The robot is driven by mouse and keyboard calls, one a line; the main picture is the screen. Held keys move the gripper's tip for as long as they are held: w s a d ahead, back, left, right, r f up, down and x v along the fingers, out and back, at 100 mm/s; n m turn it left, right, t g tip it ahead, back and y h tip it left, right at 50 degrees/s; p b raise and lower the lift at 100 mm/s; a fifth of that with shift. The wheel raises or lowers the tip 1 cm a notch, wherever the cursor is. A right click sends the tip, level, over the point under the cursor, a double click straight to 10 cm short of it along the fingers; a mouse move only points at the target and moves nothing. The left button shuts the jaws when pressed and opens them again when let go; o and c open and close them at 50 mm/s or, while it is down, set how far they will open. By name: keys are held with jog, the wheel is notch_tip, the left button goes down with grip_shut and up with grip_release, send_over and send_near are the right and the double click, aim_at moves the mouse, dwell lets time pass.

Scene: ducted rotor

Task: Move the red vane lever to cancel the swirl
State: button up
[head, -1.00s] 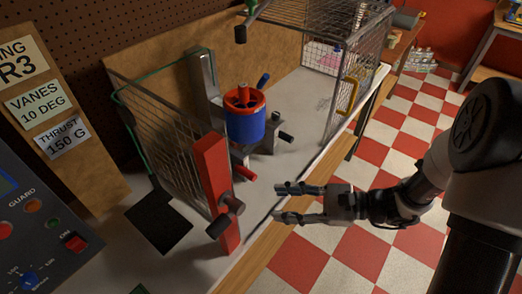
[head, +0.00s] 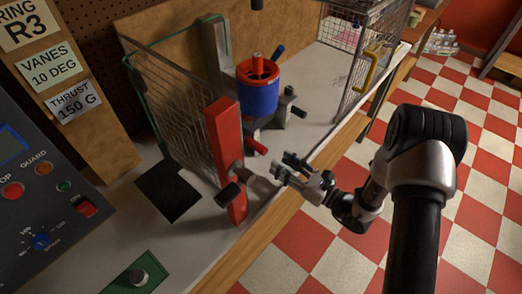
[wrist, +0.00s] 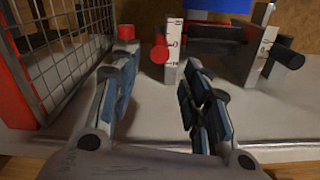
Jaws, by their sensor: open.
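The red vane lever (head: 256,146) sticks out below the red-and-blue ducted rotor (head: 258,88). In the wrist view a red knob (wrist: 160,48), which looks like this lever's end, stands beside a white post with scale marks (wrist: 173,48). My gripper (head: 281,165) is open and empty, a little to the right of and below the lever in the head view. In the wrist view its fingers (wrist: 158,72) are spread, with the red knob beyond them. No contact shows. A black-ended lever (wrist: 290,58) is on a second scaled post at the right.
A red post (head: 227,160) with a dark knob and a mesh screen (head: 180,110) stand left of my gripper. A wire cage (head: 355,55) is at the back right. A control panel (head: 40,200) is at left. A sign (head: 55,68) reads VANES 10 DEG.

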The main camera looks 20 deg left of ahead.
aim_at(261, 149)
jog(key=b+x, duration=0.1)
jog(key=x, duration=0.8)
jog(key=shift+a, duration=0.25)
jog(key=shift+c, duration=0.3)
grip_shut()
